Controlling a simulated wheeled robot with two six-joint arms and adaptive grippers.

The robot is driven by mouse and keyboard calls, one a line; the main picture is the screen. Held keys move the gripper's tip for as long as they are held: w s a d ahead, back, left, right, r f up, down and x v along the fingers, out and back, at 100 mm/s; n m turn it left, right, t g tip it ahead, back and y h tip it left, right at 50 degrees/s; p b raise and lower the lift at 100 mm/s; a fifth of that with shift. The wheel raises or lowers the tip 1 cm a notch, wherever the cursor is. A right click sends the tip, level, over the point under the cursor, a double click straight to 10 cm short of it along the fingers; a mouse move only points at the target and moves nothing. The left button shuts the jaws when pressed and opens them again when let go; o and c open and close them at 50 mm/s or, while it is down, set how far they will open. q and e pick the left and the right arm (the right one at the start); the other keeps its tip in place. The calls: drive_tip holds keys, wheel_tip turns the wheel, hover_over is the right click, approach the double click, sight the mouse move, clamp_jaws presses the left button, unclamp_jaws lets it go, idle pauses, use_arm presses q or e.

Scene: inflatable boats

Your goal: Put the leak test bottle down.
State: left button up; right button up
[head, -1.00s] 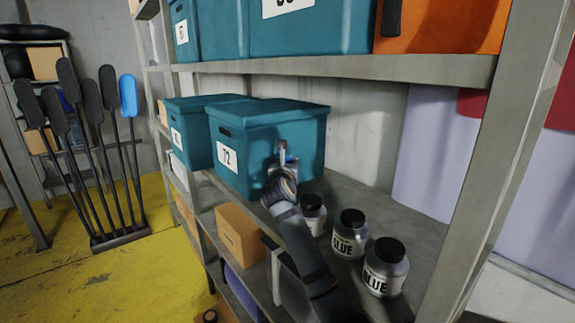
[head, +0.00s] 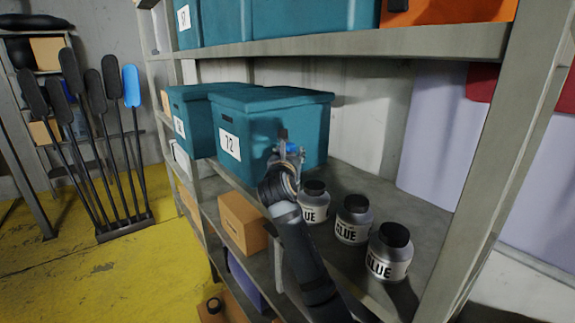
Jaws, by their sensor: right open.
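My right gripper (head: 287,155) is open over the middle shelf, in front of the teal box marked 72 (head: 285,112). A small bit of blue (head: 293,147) shows at its fingers. It may be part of the leak test bottle, but most of it is hidden and I cannot tell whether it rests on the shelf. My left gripper is not in view.
Three glue jars with black lids, the nearest (head: 388,255), stand on the middle shelf (head: 385,190) right of my arm. A shelf board (head: 350,45) runs above. An orange-brown box (head: 243,222) sits lower. Paddles (head: 95,130) stand in a rack at left.

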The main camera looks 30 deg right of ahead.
drive_tip(key=b+v, duration=0.1)
drive_tip(key=v, duration=0.5)
drive_tip(key=shift+s+a, duration=0.15)
